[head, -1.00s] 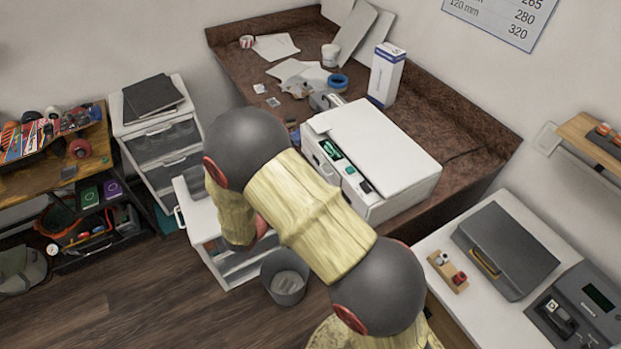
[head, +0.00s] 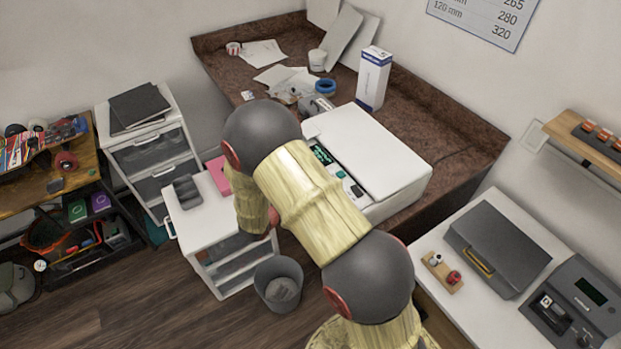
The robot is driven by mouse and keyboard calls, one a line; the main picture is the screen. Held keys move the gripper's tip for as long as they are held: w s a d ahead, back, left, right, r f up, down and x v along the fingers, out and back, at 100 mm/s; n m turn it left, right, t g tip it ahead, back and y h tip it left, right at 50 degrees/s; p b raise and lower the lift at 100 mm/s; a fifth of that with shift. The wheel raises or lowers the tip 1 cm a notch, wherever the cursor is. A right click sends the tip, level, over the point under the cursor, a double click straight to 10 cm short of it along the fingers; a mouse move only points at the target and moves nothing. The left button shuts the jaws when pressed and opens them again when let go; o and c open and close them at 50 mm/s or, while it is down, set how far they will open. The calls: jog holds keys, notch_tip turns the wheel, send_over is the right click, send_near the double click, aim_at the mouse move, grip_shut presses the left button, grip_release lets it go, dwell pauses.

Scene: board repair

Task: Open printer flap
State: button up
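The white printer (head: 385,150) stands on the brown worktop. Its control panel with green lights and buttons (head: 322,155) shows along its left front edge. My arm covers part of the printer's front side, and I cannot make out the flap or whether it is open. My gripper is not visible; my arm runs up from the bottom right, over the area in front of the printer, and its end is hidden behind the arm links.
A white drawer unit (head: 195,222) with a grey tray and pink item stands left of my arm. A dark bin (head: 277,268) is on the floor beside it. A white-and-blue box (head: 373,80) and blue tape (head: 325,86) are behind the printer. A white counter (head: 425,248) is at right.

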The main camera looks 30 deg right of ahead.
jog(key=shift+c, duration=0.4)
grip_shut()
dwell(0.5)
